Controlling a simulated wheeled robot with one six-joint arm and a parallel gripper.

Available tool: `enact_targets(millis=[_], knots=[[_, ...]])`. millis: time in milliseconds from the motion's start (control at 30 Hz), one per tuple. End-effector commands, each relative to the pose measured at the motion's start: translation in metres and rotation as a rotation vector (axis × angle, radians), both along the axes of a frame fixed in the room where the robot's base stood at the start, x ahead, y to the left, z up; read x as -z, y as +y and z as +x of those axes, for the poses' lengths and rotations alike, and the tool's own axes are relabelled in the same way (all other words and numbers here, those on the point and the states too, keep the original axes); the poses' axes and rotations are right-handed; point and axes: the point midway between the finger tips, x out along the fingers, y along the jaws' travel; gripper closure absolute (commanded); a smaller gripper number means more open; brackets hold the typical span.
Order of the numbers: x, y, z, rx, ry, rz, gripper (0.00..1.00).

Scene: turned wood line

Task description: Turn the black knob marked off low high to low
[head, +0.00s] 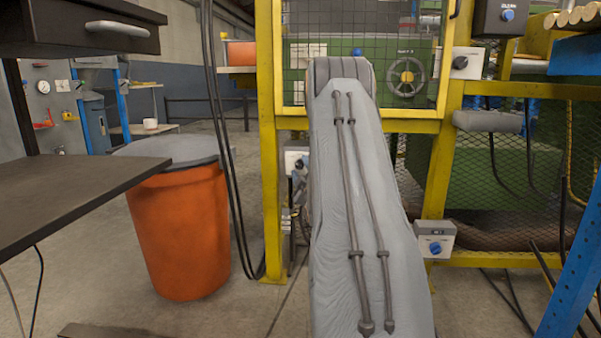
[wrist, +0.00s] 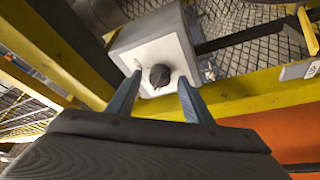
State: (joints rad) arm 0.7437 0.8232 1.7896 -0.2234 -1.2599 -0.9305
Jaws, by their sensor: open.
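In the wrist view a round black knob (wrist: 160,76) sits on the pale face of a box (wrist: 150,45) fixed by a yellow beam. My gripper (wrist: 160,82) is open, with one finger on each side of the knob and visible gaps between. I cannot tell how deep the fingertips reach. The face's markings and the knob's setting are too small to read. In the head view my own arm hides my gripper. A box with a black knob (head: 460,62) shows on the right yellow post; I cannot tell whether it is the same one.
Boxes with blue knobs hang at the upper right (head: 508,14) and lower right (head: 436,248). A yellow frame (head: 270,120) with mesh stands ahead. An orange barrel (head: 180,235) and a dark table (head: 70,195) stand at the left. Bare floor shows between barrel and frame.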

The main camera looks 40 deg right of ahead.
Motion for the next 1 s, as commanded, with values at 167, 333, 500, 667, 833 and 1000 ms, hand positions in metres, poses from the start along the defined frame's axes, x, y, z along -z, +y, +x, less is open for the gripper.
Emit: enact_targets(millis=[167,333,500,667,833,1000], knots=[[-0.0003,-0.0001,0.0,0.0,0.0,0.0,0.54],[-0.0001,0.0,-0.0002,0.0,0.0,0.0,0.79],[-0.0001,-0.0001,-0.0003,0.001,0.0,0.001,0.95],[0.0002,0.0002,-0.0002,0.0,-0.013,0.013,0.95],[0.0012,0.0005,-0.0001,0.0,-0.062,0.056,0.95],[0.002,0.001,0.0007,0.0,-0.149,0.132,0.95]])
